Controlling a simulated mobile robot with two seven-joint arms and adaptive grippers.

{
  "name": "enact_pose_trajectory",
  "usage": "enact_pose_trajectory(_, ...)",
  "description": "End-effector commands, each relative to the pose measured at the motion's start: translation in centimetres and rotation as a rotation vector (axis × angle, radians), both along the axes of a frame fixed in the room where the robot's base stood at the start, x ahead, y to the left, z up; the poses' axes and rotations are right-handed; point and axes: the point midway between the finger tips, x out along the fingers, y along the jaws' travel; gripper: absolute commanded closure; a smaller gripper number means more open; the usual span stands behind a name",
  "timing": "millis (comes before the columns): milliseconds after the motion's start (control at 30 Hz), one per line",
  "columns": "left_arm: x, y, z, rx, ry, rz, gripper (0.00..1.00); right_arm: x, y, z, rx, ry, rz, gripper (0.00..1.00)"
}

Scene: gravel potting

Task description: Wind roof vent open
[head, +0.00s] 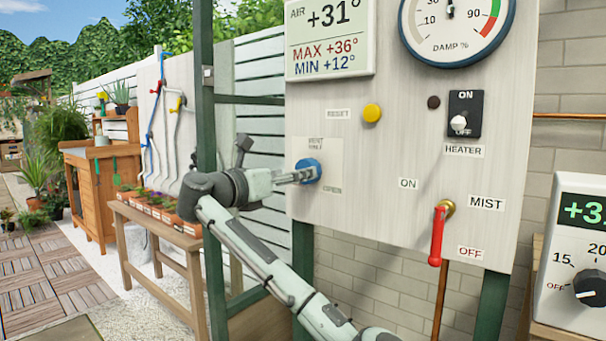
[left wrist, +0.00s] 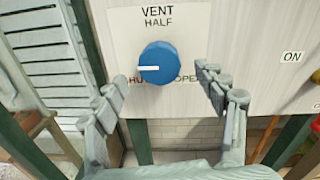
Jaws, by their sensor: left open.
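The blue vent knob (head: 313,167) is on the pale control board (head: 385,130). It also shows in the left wrist view (left wrist: 156,60), where its white pointer line points left, by the partly hidden red label at lower left. The label above reads VENT HALF, and OPEN is at the right, partly covered by a finger. My left gripper (head: 296,176) is at the knob. In the left wrist view its fingers (left wrist: 163,80) are spread, one to each side of the knob. My right gripper is not in view.
The board also carries a yellow button (head: 372,112), a heater switch (head: 460,123) and a red mist lever (head: 437,236) pointing down. A green post (head: 206,90) stands left of the board. A bench with seedling pots (head: 155,205) is behind my arm.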

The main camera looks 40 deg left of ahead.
Motion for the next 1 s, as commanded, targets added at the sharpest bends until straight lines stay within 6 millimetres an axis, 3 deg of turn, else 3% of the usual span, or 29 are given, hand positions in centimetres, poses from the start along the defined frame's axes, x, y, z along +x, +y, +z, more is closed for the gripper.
enact_pose_trajectory(233,3.2,-0.1,0.0,0.002,0.002,0.0,0.29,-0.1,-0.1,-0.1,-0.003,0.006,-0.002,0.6)
enact_pose_trajectory(567,3.7,-0.1,0.0,0.003,0.001,0.002,0.29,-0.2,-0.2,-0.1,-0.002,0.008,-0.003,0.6)
enact_pose_trajectory(1000,3.7,-0.1,0.0,0.004,0.001,0.002,0.79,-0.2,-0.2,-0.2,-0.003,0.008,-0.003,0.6)
